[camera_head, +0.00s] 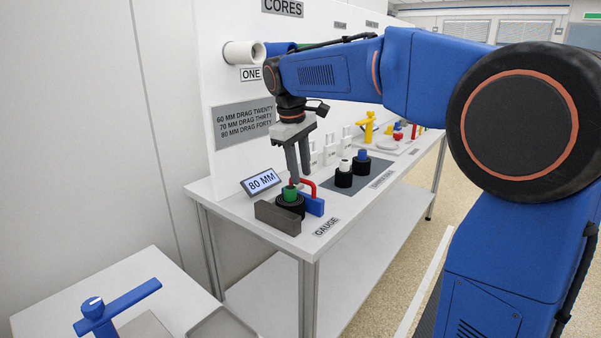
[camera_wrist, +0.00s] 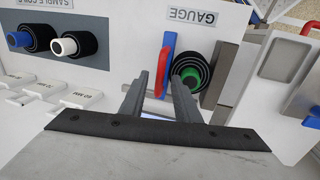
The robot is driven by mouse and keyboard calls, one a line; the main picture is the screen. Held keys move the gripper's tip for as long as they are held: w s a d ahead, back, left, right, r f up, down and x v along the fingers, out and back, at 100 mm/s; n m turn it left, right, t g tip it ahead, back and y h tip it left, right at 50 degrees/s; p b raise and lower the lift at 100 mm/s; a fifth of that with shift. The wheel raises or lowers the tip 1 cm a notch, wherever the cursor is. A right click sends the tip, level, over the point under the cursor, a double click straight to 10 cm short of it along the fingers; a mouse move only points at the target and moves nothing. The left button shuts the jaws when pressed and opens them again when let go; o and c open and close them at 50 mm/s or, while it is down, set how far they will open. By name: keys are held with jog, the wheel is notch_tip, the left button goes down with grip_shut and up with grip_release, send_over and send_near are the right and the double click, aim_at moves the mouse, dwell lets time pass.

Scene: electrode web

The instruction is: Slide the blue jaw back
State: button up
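The blue jaw (camera_head: 314,205) stands on the gauge at the near end of the white bench, beside a black roll (camera_head: 290,205) with a green core (camera_head: 290,194). It also shows in the wrist view (camera_wrist: 169,43). A red handle (camera_head: 309,182) is fixed to the jaw; in the wrist view the handle (camera_wrist: 162,73) appears between my fingers. A dark grey block (camera_head: 277,218) stands on the roll's other side. My gripper (camera_head: 300,176) is open, pointing down above the gauge. Whether the fingers touch the handle cannot be told.
A display reading "80 MM" (camera_head: 261,181) stands left of the gauge. Two more rolls sit on a grey mat (camera_head: 349,183) farther along the bench. An upright white panel (camera_head: 225,75) rises behind. A side table (camera_head: 190,305) with a blue-armed device is front left.

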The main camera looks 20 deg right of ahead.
jog(key=shift+d+f, duration=0.1)
jog(key=shift+f, duration=0.3)
grip_shut()
jog(key=shift+w+d, duration=0.6)
jog(key=shift+d, duration=0.2)
jog(key=shift+w+d, duration=0.55)
jog(key=shift+d, duration=0.2)
grip_release()
jog(key=shift+w, duration=0.1)
jog(key=shift+r, duration=0.1)
notch_tip(320, 180, up, 17)
jog(key=s+a, duration=0.2)
jog(key=shift+a, duration=0.3)
